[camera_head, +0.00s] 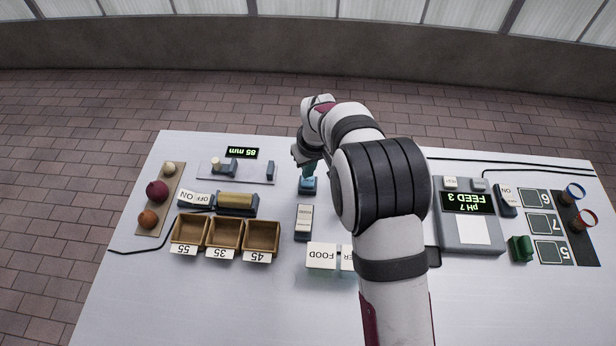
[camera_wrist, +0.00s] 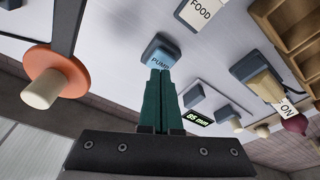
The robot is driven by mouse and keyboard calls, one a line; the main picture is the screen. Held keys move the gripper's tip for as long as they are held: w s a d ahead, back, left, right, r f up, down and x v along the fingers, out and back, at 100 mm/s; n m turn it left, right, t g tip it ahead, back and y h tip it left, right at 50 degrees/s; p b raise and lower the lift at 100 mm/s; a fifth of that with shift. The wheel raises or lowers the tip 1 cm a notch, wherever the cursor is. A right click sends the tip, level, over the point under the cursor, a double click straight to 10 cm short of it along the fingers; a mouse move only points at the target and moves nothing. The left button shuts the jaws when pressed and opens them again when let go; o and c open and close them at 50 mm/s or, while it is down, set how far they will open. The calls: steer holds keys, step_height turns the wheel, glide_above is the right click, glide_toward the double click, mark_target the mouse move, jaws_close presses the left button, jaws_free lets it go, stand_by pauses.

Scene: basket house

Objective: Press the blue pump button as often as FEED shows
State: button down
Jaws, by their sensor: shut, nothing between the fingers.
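The blue pump button (camera_head: 307,184), labelled PUMP, sits on a dark base near the middle of the table; it also shows in the wrist view (camera_wrist: 163,56). My gripper (camera_head: 309,172) is just over it, with its green fingers (camera_wrist: 160,74) closed together and holding nothing. In the wrist view the fingertips overlap the button's near edge; I cannot tell whether they touch it or whether it is pressed. The dark display (camera_head: 467,202) on the grey box at right reads, upside down, pH 7 and FEED 3.
A white rocker block (camera_head: 303,222) and a FOOD label (camera_head: 321,256) are in front of the button. Three wooden bins (camera_head: 225,235), marked 55, 35 and 45, stand left. An 85 mm display (camera_head: 242,153) lies behind. My arm hides part of the table's middle.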

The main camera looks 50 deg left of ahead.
steer(key=shift+f, duration=0.1)
steer(key=shift+f, duration=1)
steer(key=shift+r, duration=1.1)
steer(key=shift+f, duration=0.15)
steer(key=shift+f, duration=0.9)
steer(key=shift+r, duration=1.05)
